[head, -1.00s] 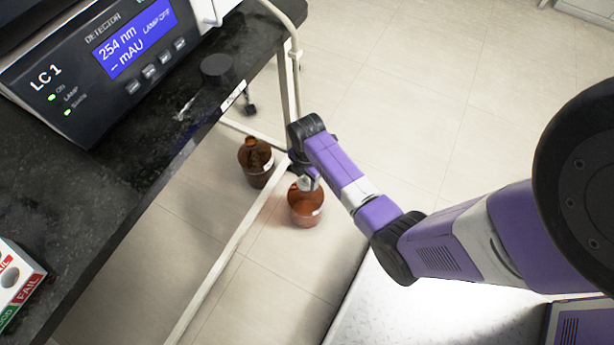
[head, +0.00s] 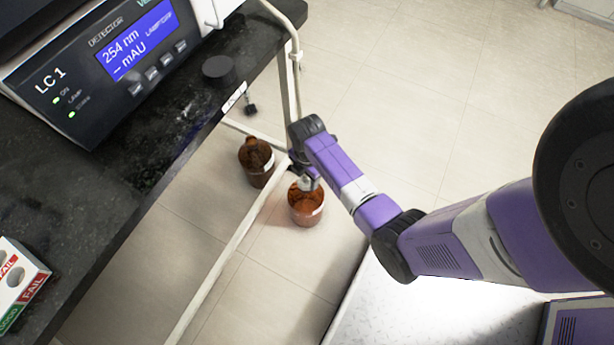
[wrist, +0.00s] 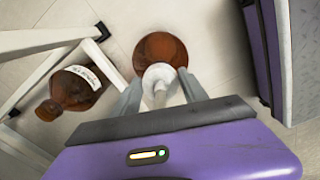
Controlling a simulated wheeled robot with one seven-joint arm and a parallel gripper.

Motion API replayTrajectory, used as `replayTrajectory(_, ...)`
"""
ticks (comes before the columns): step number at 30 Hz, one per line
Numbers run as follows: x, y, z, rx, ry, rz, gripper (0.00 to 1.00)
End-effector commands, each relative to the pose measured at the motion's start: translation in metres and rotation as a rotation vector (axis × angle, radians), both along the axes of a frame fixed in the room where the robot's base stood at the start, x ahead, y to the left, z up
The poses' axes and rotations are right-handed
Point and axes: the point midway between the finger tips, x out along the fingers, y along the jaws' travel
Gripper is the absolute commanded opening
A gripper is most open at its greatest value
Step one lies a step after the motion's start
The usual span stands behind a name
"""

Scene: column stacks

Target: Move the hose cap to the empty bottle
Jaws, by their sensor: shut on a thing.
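My gripper (wrist: 159,84) is shut on the white hose cap (wrist: 160,73), which sits between its two grey fingers. In the head view, my gripper (head: 308,180) points down at the mouth of a brown bottle (head: 306,208) on the floor. This bottle (wrist: 160,48) shows behind the cap in the wrist view. The cap overlaps its top, and I cannot tell whether it touches the neck. A second brown bottle (head: 256,162) with a white label stands to the left. It also shows in the wrist view (wrist: 77,86). The gripper hides the near bottle's neck.
A black bench (head: 95,215) with a detector (head: 110,65) stands at the left. Its white frame bar (head: 235,240) runs close beside both bottles. A pale hose (head: 294,40) hangs over the bench corner. The floor to the right of the far bench leg is clear.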

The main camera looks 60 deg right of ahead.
Motion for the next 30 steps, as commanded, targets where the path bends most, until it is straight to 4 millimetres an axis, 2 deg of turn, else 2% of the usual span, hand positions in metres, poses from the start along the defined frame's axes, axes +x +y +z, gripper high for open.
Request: replayTrajectory(30, -0.0001, -0.0003, -0.0090, 0.000, 0.000, 0.000, 0.11)
